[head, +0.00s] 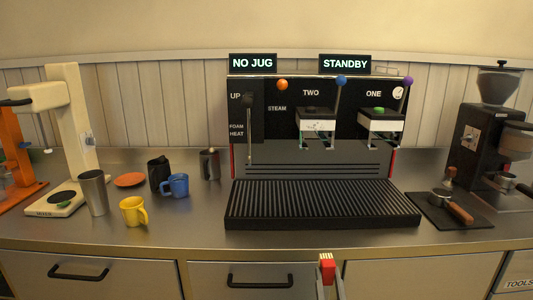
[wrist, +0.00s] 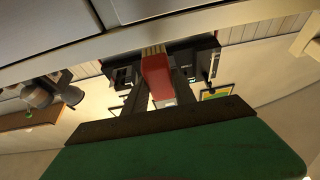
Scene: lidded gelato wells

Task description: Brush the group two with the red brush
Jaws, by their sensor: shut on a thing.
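My gripper (head: 328,272) is shut on a red brush (head: 327,267) with pale bristles, low at the front of the counter in the head view. In the wrist view the red brush (wrist: 156,75) stands between the fingers, bristles pointing away from the gripper. The espresso machine (head: 318,160) stands at the back. Group two (head: 316,124), under the label TWO, is left of group one (head: 380,122). The brush is well apart from group two, in front of and below it.
A black drip tray (head: 320,205) juts out below the groups. A grinder (head: 490,140) and a portafilter (head: 455,208) on a dark mat are at right. A yellow cup (head: 133,211), a blue cup (head: 176,186) and a steel cup (head: 93,192) stand at left.

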